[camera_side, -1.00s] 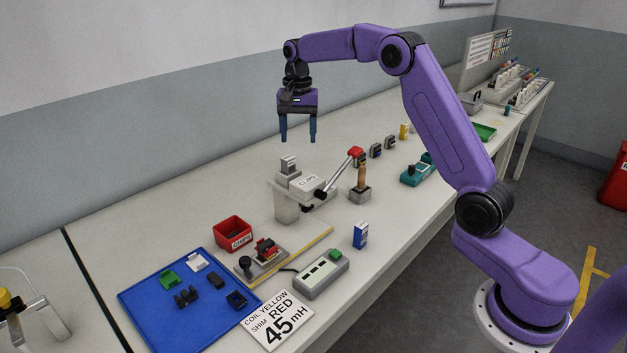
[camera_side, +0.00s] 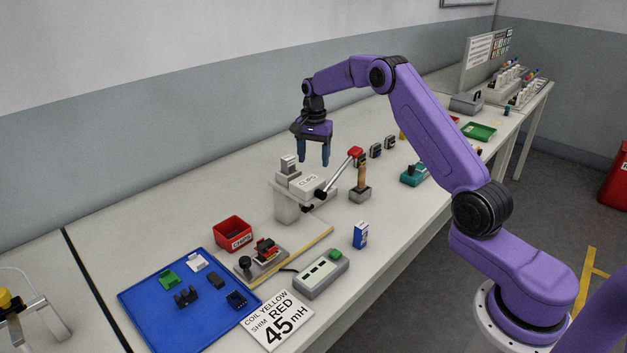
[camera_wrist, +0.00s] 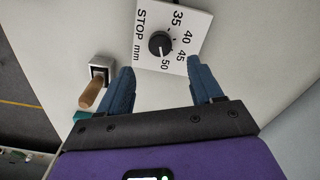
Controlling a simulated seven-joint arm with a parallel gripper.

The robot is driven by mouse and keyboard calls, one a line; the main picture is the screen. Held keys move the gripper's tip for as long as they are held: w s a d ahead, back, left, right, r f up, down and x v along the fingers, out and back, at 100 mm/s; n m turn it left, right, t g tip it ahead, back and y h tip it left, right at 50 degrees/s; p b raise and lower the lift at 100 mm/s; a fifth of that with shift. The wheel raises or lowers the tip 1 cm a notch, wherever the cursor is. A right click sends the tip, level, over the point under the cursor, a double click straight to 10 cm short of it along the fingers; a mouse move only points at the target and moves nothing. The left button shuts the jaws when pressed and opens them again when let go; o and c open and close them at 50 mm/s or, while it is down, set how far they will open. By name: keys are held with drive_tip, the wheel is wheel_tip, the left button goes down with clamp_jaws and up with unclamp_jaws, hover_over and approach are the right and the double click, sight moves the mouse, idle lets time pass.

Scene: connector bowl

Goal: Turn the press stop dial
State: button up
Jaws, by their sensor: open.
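In the wrist view the press stop dial is a dark round knob (camera_wrist: 160,44) on a white plate (camera_wrist: 194,20) marked STOP mm with 35, 40, 45 and 50. Its light pointer line aims toward the 50 side. My gripper (camera_wrist: 164,80) is open and empty, its two blue fingers apart, with the dial beyond and between them. In the side view my gripper (camera_side: 313,163) hangs above and behind the grey press (camera_side: 287,203) labelled CLIPS. The dial is not visible in the side view.
The press lever with a red knob (camera_side: 355,153) sticks up near my gripper. A wooden handle on a grey base (camera_side: 360,192) stands beside it. A red CHIPS bin (camera_side: 233,234), blue tray (camera_side: 150,317) and grey meter box (camera_side: 321,274) lie in front.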

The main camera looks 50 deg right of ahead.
wheel_tip(320, 180, down, 8)
drive_tip(key=shift+f, duration=0.1)
idle(0.4)
drive_tip(key=c, duration=1.1)
